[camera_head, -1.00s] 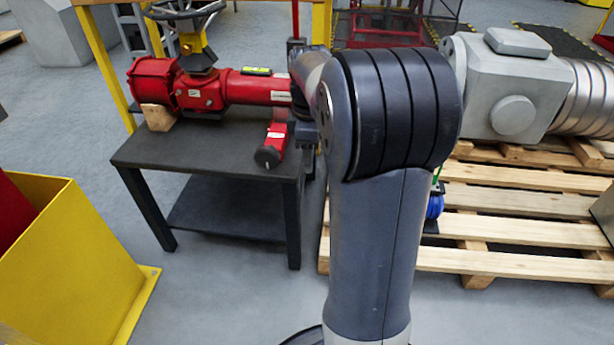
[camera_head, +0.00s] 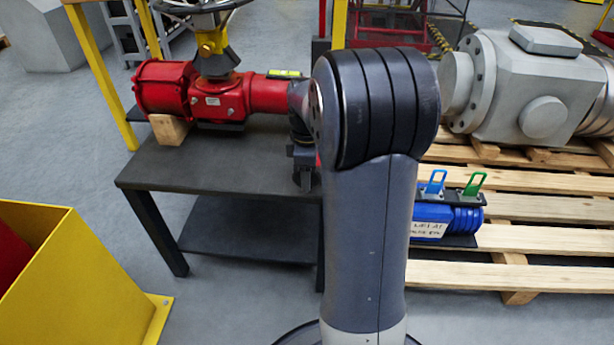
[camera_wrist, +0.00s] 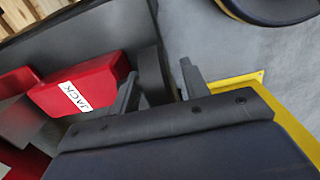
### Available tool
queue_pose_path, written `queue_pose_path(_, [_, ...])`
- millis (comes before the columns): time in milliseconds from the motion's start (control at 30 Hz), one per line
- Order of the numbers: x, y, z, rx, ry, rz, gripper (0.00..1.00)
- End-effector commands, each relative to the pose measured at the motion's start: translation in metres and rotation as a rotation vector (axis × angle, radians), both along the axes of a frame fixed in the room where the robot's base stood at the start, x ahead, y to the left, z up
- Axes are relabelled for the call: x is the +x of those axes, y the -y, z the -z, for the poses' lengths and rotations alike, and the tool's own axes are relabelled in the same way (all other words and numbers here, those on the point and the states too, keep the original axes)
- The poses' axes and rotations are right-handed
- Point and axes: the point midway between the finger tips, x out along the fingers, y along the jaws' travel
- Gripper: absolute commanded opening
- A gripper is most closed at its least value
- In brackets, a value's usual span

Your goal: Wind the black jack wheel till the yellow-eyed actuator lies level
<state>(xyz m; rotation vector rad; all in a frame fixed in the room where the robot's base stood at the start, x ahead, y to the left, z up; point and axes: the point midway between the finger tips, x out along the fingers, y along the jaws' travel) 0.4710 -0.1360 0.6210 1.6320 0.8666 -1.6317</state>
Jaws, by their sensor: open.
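The red actuator (camera_head: 215,98) with its yellow eye (camera_head: 211,43) lies on the dark table (camera_head: 215,172); its right end is behind my arm. I cannot tell whether it is level. My gripper (camera_head: 304,183) is over the table's right side, mostly hidden by my arm in the head view. In the wrist view, the red jack (camera_wrist: 85,88) is labelled JACK. The black jack wheel (camera_wrist: 153,74) appears nearly edge-on beside it. My open gripper (camera_wrist: 160,88) has one finger on each side of the wheel in this view; contact cannot be made out.
A wooden block (camera_head: 169,129) sits under the actuator's left part. A yellow-green level (camera_head: 284,74) lies on its body. A dark handwheel (camera_head: 205,5) tops it. A yellow bin (camera_head: 75,270) stands left; a pallet (camera_head: 540,237) with a blue unit (camera_head: 440,217) is right.

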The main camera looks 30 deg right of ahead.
Motion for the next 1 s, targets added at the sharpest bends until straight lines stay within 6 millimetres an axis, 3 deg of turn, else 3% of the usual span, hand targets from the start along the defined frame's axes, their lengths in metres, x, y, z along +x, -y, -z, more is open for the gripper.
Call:
queue_pose_path(233, [0.0000, 0.0000, 0.0000, 0.000, 0.000, 0.000, 0.42])
queue_pose_path(733, [-0.0001, -0.0001, -0.0001, 0.001, -0.001, 0.000, 0.01])
queue_pose_path(1000, [-0.0005, 0.0002, -0.0004, 0.019, 0.011, 0.002, 0.00])
